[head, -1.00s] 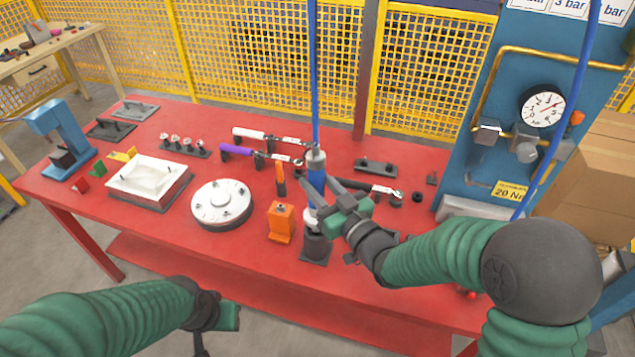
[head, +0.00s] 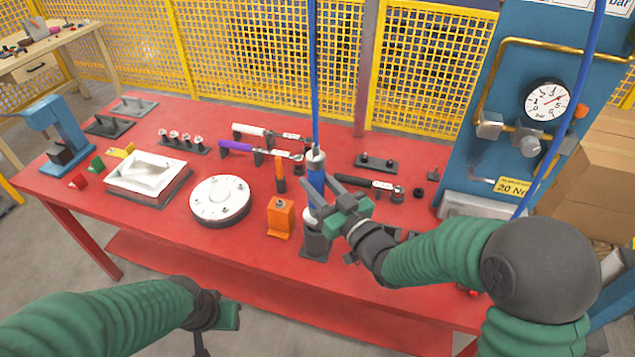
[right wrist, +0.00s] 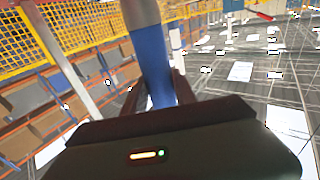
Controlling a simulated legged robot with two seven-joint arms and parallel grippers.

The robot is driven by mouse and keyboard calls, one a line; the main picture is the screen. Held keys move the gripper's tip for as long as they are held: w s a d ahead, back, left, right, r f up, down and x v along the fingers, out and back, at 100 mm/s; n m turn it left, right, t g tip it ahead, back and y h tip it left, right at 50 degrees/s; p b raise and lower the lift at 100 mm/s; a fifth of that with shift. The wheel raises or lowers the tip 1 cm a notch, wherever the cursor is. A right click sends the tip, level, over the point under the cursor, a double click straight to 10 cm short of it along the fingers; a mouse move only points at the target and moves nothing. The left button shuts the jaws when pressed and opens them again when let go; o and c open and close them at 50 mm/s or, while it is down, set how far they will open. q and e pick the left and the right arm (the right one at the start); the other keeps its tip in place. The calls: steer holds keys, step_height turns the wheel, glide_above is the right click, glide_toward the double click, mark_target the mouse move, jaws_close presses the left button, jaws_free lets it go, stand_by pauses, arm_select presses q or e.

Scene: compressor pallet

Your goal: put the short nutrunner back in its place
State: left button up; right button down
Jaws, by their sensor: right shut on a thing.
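The short nutrunner (head: 316,180) is an upright tool with a blue body and a grey top, hanging on a blue hose (head: 315,80). My right gripper (head: 322,202) is shut on it, its fingers around the lower body. The blue body also shows between the fingers in the right wrist view (right wrist: 152,58). A dark holder (head: 315,244) stands on the table directly below the tool. The fingers partly hide the tool's lower end, so I cannot tell whether it sits in the holder. My left gripper (head: 228,316) hangs in front of the table, its jaws unclear.
An orange block (head: 281,219) stands just left of the holder. A round white flange (head: 220,200) lies further left on the red table. Several wrenches lie behind, including a black one (head: 365,182) right of the tool. A blue gauge panel (head: 480,160) stands at the right.

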steer(key=shift+f+b, duration=1.2)
steer(key=shift+f, duration=0.05)
steer(key=c, duration=0.9)
jaws_free()
steer(key=shift+s+f, duration=0.1)
steer(key=shift+f, duration=0.05)
steer(key=shift+s+d, duration=0.2)
steer(key=p+v, duration=1.3)
steer(key=v, duration=0.3)
steer(key=shift+p, duration=0.3)
